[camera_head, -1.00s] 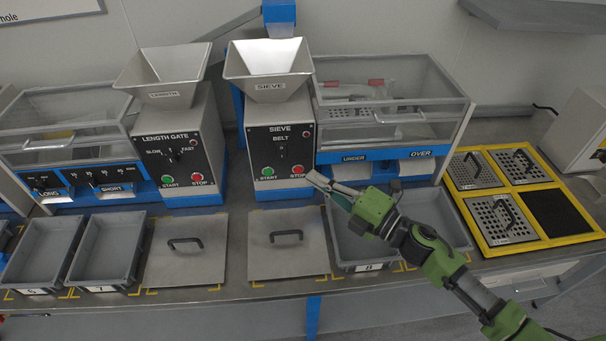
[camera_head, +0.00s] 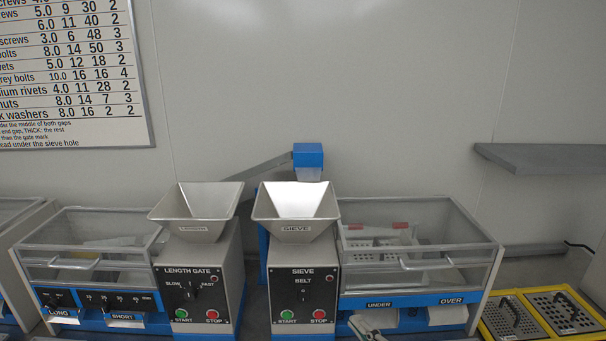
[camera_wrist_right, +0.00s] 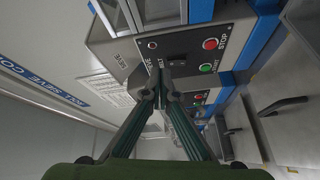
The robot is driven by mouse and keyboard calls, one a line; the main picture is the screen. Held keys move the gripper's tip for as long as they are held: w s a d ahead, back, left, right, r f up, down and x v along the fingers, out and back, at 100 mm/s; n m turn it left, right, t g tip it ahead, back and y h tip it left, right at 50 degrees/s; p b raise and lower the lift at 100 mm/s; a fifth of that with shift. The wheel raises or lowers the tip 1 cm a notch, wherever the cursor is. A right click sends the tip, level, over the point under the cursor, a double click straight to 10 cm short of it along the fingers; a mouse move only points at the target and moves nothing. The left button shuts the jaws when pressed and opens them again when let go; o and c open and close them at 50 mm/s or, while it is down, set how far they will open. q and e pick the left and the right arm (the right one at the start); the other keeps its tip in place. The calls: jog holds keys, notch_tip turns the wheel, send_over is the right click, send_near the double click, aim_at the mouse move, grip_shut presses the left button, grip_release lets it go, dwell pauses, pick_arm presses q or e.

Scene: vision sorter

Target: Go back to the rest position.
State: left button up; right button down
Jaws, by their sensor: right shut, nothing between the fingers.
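My right gripper (camera_head: 366,328) shows only as a small grey tip at the bottom edge of the head view, just right of the sieve's red stop button (camera_head: 319,314). In the right wrist view my right gripper (camera_wrist_right: 163,82) has its two fingers together, with nothing between them. I cannot tell from these views how far the fingertips are from the panel. My left gripper is not in view.
The sieve hopper (camera_head: 295,205) and length gate hopper (camera_head: 197,205) stand side by side. A glazed box (camera_head: 420,262) is on the right, with a yellow tray (camera_head: 493,320) beyond it. A grey shelf (camera_head: 540,158) juts from the wall. Lidded bins (camera_wrist_right: 285,125) lie right in the wrist view.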

jog(key=s+d+f+m+g+h, duration=0.4)
jog(key=s+d+f+m+h, duration=0.45)
jog(key=m, duration=0.45)
jog(key=s+f+m+g, duration=0.3)
jog(key=s+f+g, duration=0.1)
jog(key=s, duration=0.6)
jog(key=s+f+m+g, duration=0.3)
jog(key=s+f+g, duration=0.1)
jog(key=s, duration=0.6)
notch_tip(320, 180, down, 25)
jog(key=s+a+g, duration=0.1)
jog(key=s+g, duration=0.1)
jog(key=s+d+f+g, duration=0.1)
jog(key=s+d+f, duration=0.2)
jog(key=s+f, duration=1.4)
jog(key=shift+s+f+n, duration=0.2)
jog(key=shift+s+n, duration=0.1)
jog(key=shift+s, duration=0.05)
